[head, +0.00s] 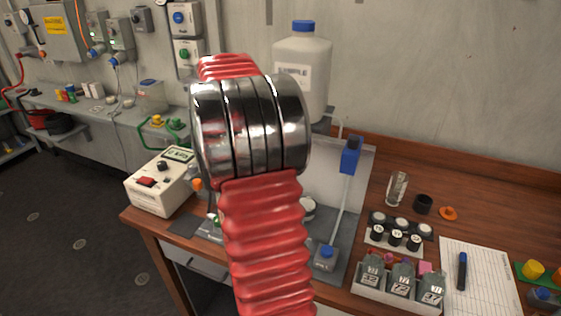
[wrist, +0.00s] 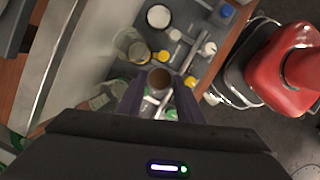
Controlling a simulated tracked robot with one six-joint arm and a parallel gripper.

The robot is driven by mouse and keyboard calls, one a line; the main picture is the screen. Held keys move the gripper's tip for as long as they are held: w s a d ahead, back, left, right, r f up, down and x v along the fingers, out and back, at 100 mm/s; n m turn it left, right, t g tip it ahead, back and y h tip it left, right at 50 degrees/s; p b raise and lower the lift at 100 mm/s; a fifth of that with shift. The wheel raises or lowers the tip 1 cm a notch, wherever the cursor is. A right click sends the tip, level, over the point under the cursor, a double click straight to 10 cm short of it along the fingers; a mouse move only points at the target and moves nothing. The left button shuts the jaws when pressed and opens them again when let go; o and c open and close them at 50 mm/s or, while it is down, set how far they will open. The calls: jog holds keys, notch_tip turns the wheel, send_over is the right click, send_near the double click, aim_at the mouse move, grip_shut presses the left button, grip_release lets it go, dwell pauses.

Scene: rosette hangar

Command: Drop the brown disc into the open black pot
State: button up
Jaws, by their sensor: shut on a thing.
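My gripper (wrist: 160,92) shows in the wrist view, its two dark fingers reaching up from the bottom. It is shut on the brown disc (wrist: 160,78), a small round brown thing between the fingertips. In the head view my own red arm hides the gripper and the disc. A small open black pot (head: 423,204) stands upright on the wooden bench at the right in the head view, beside an orange lid (head: 447,213). I cannot make out this pot in the wrist view.
A rack of black-and-white vials (head: 396,232) and a white box of grey bottles (head: 400,290) stand before the pot. A clear glass (head: 397,188) is left of it. A notepad with a blue pen (head: 463,271) lies to the right. A large white jug (head: 302,68) stands behind.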

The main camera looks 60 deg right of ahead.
jog(key=w+a+m, duration=0.1)
jog(key=w+a, duration=0.8)
jog(key=a, duration=0.1)
jog(key=w+a+f+m, duration=0.1)
jog(key=w+a+f, duration=0.2)
jog(key=a, duration=0.7)
jog(key=w+a+f+m+y, duration=0.1)
jog(key=w+a+f+m, duration=0.1)
jog(key=a+f, duration=0.6)
jog(key=w+a+f+m, duration=0.2)
jog(key=w+a+f, duration=0.3)
jog(key=a, duration=0.7)
jog(key=shift+a+f+y, duration=0.25)
jog(key=shift+a+y, duration=0.05)
jog(key=shift+s, duration=0.1)
